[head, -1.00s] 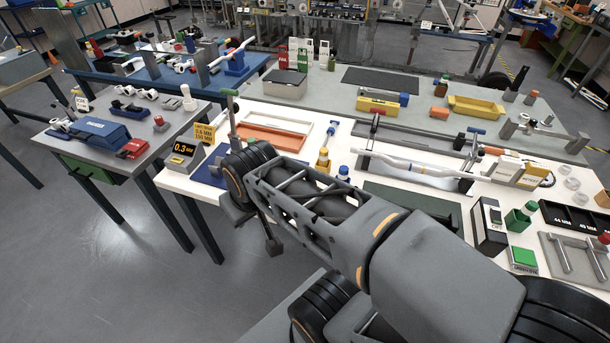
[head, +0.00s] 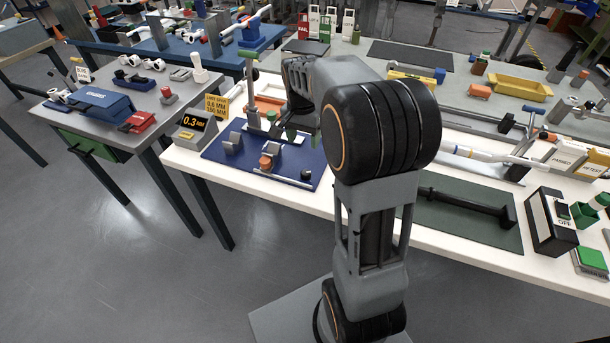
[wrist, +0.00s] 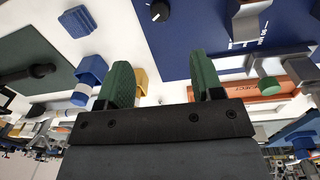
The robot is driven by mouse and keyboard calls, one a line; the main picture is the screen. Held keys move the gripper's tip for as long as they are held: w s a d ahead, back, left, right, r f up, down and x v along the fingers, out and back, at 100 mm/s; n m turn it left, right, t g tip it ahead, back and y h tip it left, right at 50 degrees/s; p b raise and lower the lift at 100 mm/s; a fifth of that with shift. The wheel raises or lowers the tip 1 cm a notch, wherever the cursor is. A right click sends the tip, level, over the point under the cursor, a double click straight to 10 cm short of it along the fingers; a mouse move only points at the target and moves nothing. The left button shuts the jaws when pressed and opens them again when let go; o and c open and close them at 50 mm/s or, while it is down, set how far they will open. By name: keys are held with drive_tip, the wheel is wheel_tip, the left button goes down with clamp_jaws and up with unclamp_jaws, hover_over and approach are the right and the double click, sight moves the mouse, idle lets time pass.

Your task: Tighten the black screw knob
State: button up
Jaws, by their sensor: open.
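The black screw knob (head: 305,174) sits at the right front of a fixture on the blue mat (head: 222,160). In the wrist view the black knob (wrist: 159,11), with a small white mark, shows at the top edge on the blue mat (wrist: 200,30). My gripper (wrist: 162,72) is open and empty, its two green-padded fingers apart, with the knob beyond the tips and clear of them. In the head view my gripper (head: 302,130) is partly hidden by my arm and hangs above the mat's back right part.
An orange knob (head: 265,162) is on the same fixture. A post with a green handle (head: 249,54) rises behind it. A gauge display (head: 194,122) stands at the mat's left. A dark green mat with a black bar (head: 465,207) lies to the right.

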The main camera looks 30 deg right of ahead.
sight(306, 172)
drive_tip(key=f, duration=1.3)
drive_tip(key=shift+s+d+f+b, duration=0.2)
drive_tip(key=shift+b, duration=0.2)
drive_tip(key=c, duration=0.9)
drive_tip(key=m, duration=0.4)
drive_tip(key=shift+m, duration=0.3)
drive_tip(key=shift+c, duration=0.2)
drive_tip(key=o, duration=0.9)
drive_tip(key=shift+o, duration=0.2)
